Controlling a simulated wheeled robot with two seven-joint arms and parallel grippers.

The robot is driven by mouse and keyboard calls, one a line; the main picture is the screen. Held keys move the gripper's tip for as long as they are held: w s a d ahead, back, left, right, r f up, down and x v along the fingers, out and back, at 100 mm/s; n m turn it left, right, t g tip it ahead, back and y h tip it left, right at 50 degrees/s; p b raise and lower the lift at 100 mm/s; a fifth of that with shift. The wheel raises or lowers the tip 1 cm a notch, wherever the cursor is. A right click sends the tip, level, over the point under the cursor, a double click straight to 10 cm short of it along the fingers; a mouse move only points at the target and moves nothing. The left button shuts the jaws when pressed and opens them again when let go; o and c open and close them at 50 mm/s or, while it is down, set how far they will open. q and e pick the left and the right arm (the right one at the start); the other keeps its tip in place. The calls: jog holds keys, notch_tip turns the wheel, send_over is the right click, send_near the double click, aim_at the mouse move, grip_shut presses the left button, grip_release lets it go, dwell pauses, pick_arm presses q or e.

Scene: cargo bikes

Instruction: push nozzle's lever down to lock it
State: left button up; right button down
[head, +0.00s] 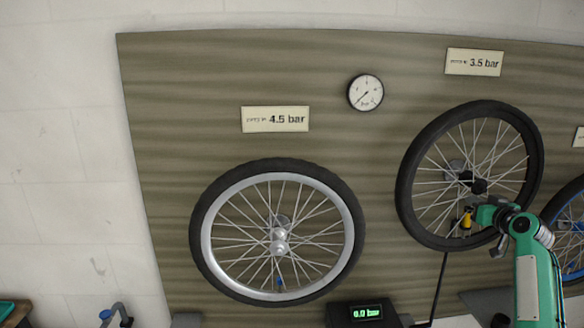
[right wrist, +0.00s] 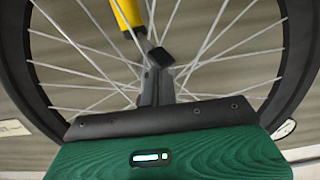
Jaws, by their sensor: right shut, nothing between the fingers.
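The yellow nozzle (head: 467,219) sits low inside the black-rimmed wheel (head: 404,190), at the upper end of a dark hose (head: 440,285). The nozzle also shows in the right wrist view (right wrist: 127,16), reaching in from the top edge with a grey part below it. My right gripper (head: 477,212) is shut and empty, with its fingertips beside the nozzle. In the right wrist view the closed fingers (right wrist: 157,88) point up among the spokes, close to a small black block (right wrist: 161,57). I cannot tell whether they touch, nor the lever's exact angle.
A silver-rimmed wheel (head: 207,235) hangs to the left, and a blue-rimmed wheel (head: 573,238) is partly behind my right arm. A pressure gauge (head: 365,93) and a 3.5 bar sign (head: 474,62) are on the board. A display (head: 366,312) reads 0.0 bar.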

jog(key=shift+f, duration=0.15)
notch_tip(320, 180, down, 4)
jog(key=b, duration=0.3)
jog(key=shift+f+b, duration=0.1)
jog(key=shift+b, duration=0.25)
dwell(0.3)
jog(key=s+a+r+p, duration=0.1)
jog(key=s+a+p, duration=0.3)
jog(key=s, duration=0.4)
jog(key=shift+a, duration=0.2)
jog(key=shift+w+f, duration=0.1)
dwell(0.3)
